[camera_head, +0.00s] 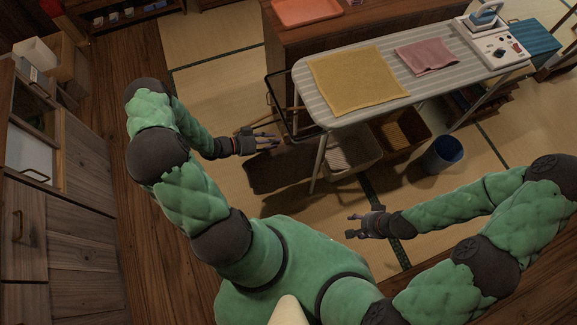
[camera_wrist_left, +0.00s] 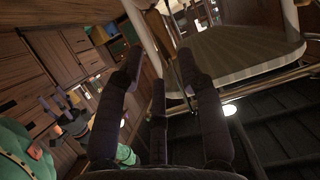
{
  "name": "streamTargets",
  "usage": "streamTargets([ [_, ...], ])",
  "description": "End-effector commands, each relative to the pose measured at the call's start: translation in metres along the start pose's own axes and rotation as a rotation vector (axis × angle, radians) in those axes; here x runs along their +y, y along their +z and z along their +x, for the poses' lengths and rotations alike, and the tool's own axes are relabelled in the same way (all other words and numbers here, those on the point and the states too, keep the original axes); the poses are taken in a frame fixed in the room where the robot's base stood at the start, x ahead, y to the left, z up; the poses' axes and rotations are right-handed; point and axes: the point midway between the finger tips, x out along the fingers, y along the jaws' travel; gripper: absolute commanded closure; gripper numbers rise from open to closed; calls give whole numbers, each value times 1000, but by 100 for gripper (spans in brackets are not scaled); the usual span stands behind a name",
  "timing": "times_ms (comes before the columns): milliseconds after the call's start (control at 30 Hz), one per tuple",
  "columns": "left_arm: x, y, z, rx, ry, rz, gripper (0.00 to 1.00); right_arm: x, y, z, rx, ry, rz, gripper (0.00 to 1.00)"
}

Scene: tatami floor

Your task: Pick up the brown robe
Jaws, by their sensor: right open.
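I cannot clearly pick out a brown robe. Brown material (camera_head: 402,130) shows in a container under the ironing board, but I cannot tell whether it is cloth. On the striped ironing board (camera_head: 318,92) lie a flat yellow cloth (camera_head: 357,80) and a folded pink cloth (camera_head: 426,57). My left gripper (camera_head: 268,142) is left of the board, near its left end and apart from the cloths. Its fingers are spread and empty in the left wrist view (camera_wrist_left: 160,85). My right gripper (camera_head: 356,227) is open and empty, in front of the board.
An iron (camera_head: 484,14) stands on a white unit at the board's right end. A light basket (camera_head: 350,157) and a blue bin (camera_head: 442,154) stand on the tatami floor. An orange tray (camera_head: 306,11) sits on the cabinet behind. Wooden cabinets (camera_head: 75,215) line the left.

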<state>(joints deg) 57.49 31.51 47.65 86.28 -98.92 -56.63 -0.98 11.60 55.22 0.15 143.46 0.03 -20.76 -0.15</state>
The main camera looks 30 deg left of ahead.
Motion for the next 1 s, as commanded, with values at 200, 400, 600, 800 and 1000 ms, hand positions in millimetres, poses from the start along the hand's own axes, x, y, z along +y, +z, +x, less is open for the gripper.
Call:
streamTargets([
  [200, 1, 0, 17, 1, 1, 0, 63, 1, 0, 4, 0, 0, 0, 49],
  [400, 0, 0, 41, 1, 3, 1, 63, 4, -1, 13, 1, 0, 0, 49],
  [600, 0, -1, 64, 0, 2, 0, 63, 6, -1, 18, 1, 0, 0, 49],
  [800, -1, -2, 68, 0, -1, -2, 63, 6, -1, 18, 1, 0, 0, 49],
  [1000, -1, -2, 68, 0, 0, -1, 88, 6, -1, 18, 1, 0, 0, 49],
])
